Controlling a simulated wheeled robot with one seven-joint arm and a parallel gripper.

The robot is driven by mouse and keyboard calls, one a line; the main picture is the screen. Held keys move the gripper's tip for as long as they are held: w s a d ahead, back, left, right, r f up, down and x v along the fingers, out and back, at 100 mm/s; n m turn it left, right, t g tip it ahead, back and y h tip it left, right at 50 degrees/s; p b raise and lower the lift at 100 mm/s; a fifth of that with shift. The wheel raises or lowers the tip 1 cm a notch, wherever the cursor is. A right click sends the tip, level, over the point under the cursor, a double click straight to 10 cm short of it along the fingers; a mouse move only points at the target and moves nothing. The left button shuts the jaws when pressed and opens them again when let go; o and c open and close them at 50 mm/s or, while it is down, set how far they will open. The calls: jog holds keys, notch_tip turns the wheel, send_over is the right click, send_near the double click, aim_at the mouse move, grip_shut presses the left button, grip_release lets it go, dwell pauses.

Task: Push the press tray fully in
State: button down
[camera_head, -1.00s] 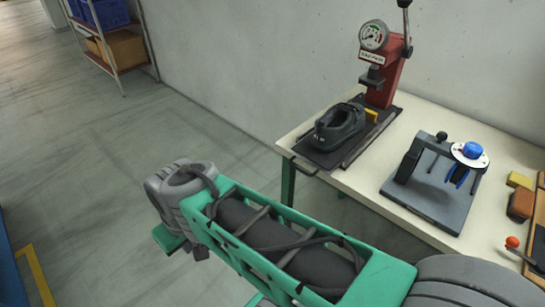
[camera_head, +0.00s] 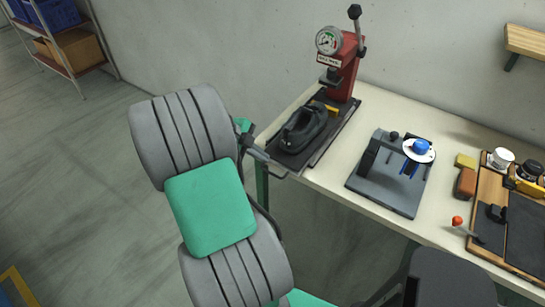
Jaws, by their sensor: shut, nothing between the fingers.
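The red press (camera_head: 343,78) with a round gauge stands at the back left of the table. Its dark tray (camera_head: 318,155) sticks out in front of the press towards the table's near left edge and carries a dark shoe (camera_head: 303,128). A yellow piece (camera_head: 332,108) lies between shoe and press. My gripper (camera_head: 257,152) shows as a small dark part beside the tray's front left end. It is shut and empty. My arm hides much of it, and I cannot tell whether it touches the tray.
A grey fixture (camera_head: 388,192) with a blue knob stands right of the tray. Yellow (camera_head: 465,161) and brown (camera_head: 465,184) blocks and a wooden board (camera_head: 483,213) with a red-knobbed lever lie further right. A wall is behind. A shelf rack (camera_head: 62,60) stands at the far left; the floor between is clear.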

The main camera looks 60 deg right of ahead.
jog(key=p+x, duration=0.2)
jog(key=x, duration=0.7)
jog(key=shift+f, duration=0.25)
